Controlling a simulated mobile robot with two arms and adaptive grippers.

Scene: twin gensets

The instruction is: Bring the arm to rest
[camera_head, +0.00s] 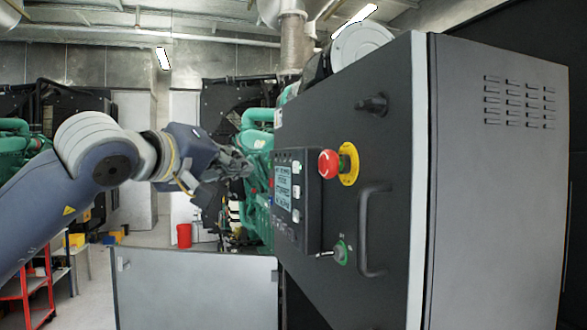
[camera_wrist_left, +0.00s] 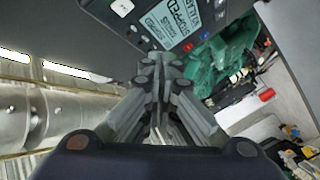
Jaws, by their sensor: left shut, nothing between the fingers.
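My left arm comes in from the left in the head view. Its gripper (camera_head: 236,166) is shut and empty, just left of the control panel (camera_head: 290,195) on the dark cabinet face. In the left wrist view the shut fingers (camera_wrist_left: 160,85) point toward the panel's screen (camera_wrist_left: 175,22), which reads "STOPPED". I cannot tell the exact gap between the fingertips and the panel. My right gripper is not in view.
The cabinet (camera_head: 495,190) has a red emergency stop button (camera_head: 328,164) on a yellow ring, a key switch (camera_head: 341,251) and a handle (camera_head: 373,230). A grey panel (camera_head: 195,290) stands below my gripper. Green engine parts (camera_head: 257,150) lie behind it. A red bucket (camera_head: 184,235) is on the floor.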

